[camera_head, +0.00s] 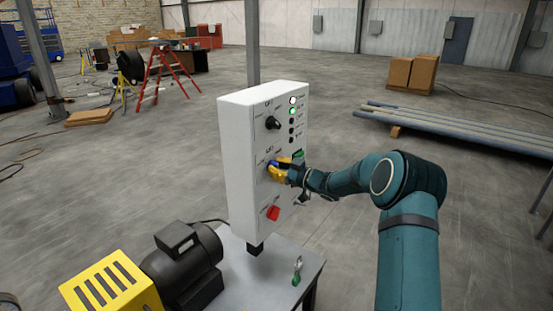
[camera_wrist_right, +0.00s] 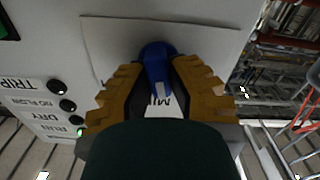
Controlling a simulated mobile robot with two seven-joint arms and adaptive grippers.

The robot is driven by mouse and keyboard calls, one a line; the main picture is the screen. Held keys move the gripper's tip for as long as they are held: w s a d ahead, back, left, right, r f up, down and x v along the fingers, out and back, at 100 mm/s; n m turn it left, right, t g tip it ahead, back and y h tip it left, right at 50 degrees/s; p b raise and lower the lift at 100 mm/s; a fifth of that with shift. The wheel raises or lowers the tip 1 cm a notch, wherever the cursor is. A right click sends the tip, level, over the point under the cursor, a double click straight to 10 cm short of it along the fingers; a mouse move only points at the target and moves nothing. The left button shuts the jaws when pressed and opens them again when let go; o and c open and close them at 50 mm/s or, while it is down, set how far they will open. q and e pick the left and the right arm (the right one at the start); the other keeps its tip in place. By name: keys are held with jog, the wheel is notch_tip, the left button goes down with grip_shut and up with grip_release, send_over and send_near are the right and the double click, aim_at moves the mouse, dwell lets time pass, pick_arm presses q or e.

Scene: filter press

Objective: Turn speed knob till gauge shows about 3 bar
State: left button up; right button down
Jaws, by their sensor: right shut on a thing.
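A blue knob (camera_wrist_right: 156,66) sits on the white face of the control box (camera_head: 236,150). My right gripper (camera_head: 279,169) is at the middle of that face in the head view. In the right wrist view, its yellow-brown fingers (camera_wrist_right: 157,85) stand on both sides of the blue knob and are shut on it. The fingers partly cover the knob and its label. No readable gauge shows in either view; only part of a round object (camera_head: 8,304) is cut off at the lower left corner. My left gripper is not in view.
A black knob (camera_head: 272,123) is above my right gripper, a red switch (camera_head: 273,213) below. Indicator lamps run down the panel; a green one (camera_head: 292,111) is lit. A black motor (camera_head: 183,265) and yellow guard (camera_head: 112,284) stand left. Pipes (camera_head: 460,130) lie right.

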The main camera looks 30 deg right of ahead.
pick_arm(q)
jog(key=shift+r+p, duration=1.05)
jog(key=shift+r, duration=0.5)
pick_arm(e)
jog(key=shift+w+r+m, duration=0.1)
jog(key=shift+r+m, duration=0.1)
jog(key=shift+m, duration=1.1)
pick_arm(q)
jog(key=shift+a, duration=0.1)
pick_arm(e)
jog(key=c, duration=0.9)
grip_release()
jog(key=shift+f, duration=0.1)
jog(key=shift+d, duration=0.1)
jog(key=shift+s+d, duration=0.15)
jog(key=shift+s, duration=0.25)
jog(key=v, duration=1.1)
